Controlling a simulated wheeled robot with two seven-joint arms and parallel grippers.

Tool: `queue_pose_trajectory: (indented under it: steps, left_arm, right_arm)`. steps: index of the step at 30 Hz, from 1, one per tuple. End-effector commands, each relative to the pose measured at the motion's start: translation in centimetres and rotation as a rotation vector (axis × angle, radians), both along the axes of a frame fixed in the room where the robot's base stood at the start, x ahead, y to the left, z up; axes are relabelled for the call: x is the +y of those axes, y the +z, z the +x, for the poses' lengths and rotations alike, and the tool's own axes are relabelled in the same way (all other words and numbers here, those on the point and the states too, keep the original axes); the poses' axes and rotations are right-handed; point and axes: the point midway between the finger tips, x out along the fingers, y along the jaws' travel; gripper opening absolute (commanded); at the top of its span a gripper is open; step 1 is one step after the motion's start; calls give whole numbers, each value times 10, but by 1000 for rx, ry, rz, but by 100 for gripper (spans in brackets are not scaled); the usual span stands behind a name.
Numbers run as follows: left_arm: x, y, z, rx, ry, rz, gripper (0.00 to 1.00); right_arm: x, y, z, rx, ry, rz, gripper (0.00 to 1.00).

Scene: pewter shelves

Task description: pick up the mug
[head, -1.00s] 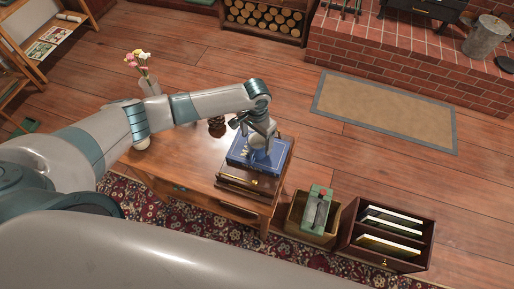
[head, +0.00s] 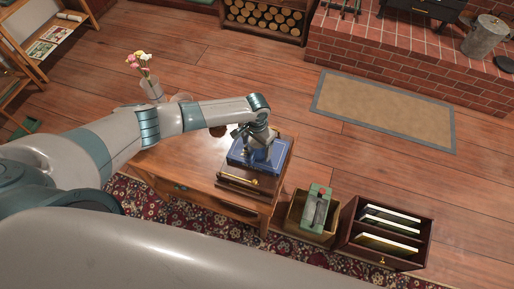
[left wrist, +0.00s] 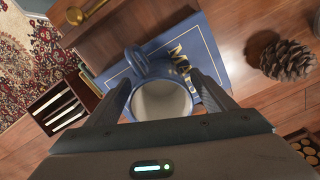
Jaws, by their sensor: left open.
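The mug (left wrist: 162,102) is blue outside and white inside. In the left wrist view it stands upright on a dark blue book (left wrist: 200,48), its handle pointing toward the picture's upper left. My left gripper (left wrist: 163,84) is open, with one finger on each side of the mug; I cannot tell whether either finger touches it. In the head view the left gripper (head: 260,147) is over the blue book (head: 240,157), and it hides most of the mug. My right gripper is not in view.
A pinecone (left wrist: 287,60) sits close by. A flower vase (head: 151,88) stands at the table's back. A bin (head: 300,212) and a dark file rack (head: 350,235) stand on the floor to the right.

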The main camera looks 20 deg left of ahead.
Motion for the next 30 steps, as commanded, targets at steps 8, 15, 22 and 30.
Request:
queue_pose_trajectory:
  steps: [8,15,22,30]
  left_arm:
    - [0,0,0,0,0,0,34]
    - [0,1,1,-1,0,0,24]
    - [-1,6,1,-1,-1,-2,24]
    - [-1,33,2,-4,-2,-3,24]
  right_arm:
    - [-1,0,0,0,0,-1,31]
    - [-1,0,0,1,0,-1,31]
    - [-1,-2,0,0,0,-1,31]
    - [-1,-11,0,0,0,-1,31]
